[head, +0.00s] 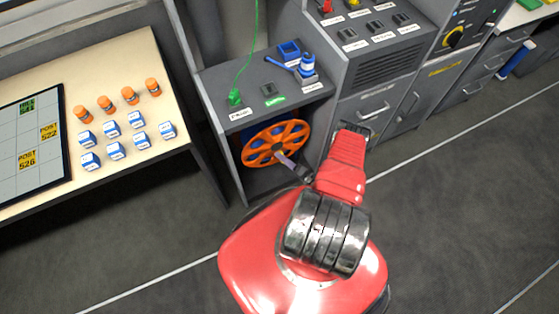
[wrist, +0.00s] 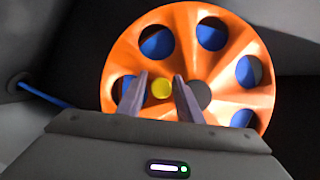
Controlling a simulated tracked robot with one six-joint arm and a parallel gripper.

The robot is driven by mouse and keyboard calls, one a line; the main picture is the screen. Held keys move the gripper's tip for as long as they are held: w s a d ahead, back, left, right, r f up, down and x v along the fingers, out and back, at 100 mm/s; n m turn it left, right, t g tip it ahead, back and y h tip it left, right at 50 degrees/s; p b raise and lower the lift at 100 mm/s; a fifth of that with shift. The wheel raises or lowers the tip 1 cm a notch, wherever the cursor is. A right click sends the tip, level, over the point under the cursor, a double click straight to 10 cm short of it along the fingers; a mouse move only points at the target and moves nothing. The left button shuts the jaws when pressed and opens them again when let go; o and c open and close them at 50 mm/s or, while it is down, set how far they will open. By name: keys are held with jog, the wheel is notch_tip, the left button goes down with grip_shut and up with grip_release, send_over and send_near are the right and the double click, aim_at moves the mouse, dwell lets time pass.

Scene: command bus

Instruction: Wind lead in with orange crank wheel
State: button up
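The orange crank wheel (head: 262,153) stands upright in the open bay under the grey counter. In the wrist view the wheel (wrist: 190,25) faces me, with round holes showing blue behind it. A yellow round knob (wrist: 162,89) shows on its face, with a dark round spot right of it. My gripper (head: 287,163) is in front of the wheel; in the wrist view its two fingers (wrist: 161,92) are apart, on either side of the knob, with gaps visible. Whether they touch it I cannot tell. A blue lead (wrist: 45,97) runs from a grommet at left towards the wheel.
Above the bay, the counter (head: 213,80) carries a green plug (head: 234,97) with a green cable and a blue device (head: 306,65). A table at left holds orange cylinders (head: 130,96) and blue-white blocks (head: 110,129). Bay walls flank the wheel. Open floor lies in front.

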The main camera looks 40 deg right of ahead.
jog(key=shift+o, duration=0.7)
jog(key=shift+s, duration=0.15)
jog(key=v, duration=1.3)
jog(key=shift+s, duration=0.3)
